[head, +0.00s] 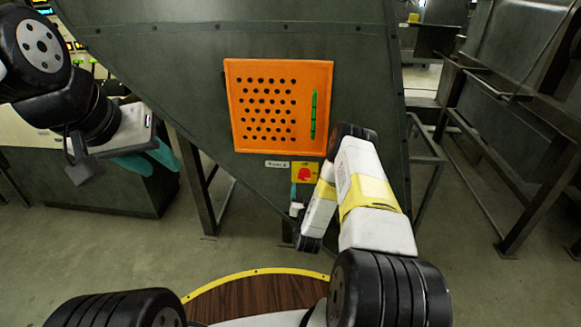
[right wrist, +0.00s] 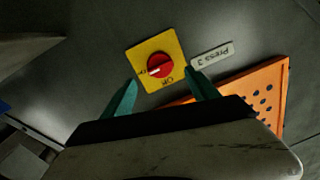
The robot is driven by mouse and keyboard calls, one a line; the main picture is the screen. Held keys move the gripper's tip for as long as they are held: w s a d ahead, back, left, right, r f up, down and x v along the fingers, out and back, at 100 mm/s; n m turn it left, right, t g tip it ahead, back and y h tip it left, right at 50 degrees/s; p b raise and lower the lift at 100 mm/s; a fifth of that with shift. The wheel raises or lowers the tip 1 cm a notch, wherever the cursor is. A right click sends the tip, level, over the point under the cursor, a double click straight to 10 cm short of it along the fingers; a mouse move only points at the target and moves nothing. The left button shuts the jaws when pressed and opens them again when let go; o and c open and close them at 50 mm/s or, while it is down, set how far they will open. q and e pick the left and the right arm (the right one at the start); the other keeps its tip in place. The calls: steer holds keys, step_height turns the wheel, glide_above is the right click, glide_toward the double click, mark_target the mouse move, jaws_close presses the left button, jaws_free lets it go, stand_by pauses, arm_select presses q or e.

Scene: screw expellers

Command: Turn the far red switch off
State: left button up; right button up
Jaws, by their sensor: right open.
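One red switch is in view, a round red knob on a yellow plate (head: 305,173) on the machine's slanted dark panel, below an orange grille. In the right wrist view, the red knob (right wrist: 160,65) has a white mark pointing left and slightly down; the small lettering is hard to read. My right gripper (right wrist: 161,76) is open and empty, its teal fingers on either side of the plate's lower part, apparently short of the knob. In the head view, my right gripper (head: 294,190) is mostly hidden by its arm. My left gripper (head: 150,160) hangs far left, away from the switch.
An orange perforated grille (head: 279,105) with a green handle is above the switch. A white label (right wrist: 212,55) reading "Press 3" sits beside the plate. Metal frames (head: 500,150) stand at the right. Open floor lies below the panel.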

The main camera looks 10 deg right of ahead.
mark_target(304, 179)
steer(key=w, duration=0.2)
steer(key=w+d, duration=0.1)
steer(key=w, duration=0.4)
steer(key=shift+w+d+f, duration=0.15)
steer(key=shift+d+f, duration=0.05)
steer(key=shift+f, duration=0.05)
steer(key=c, duration=1.3)
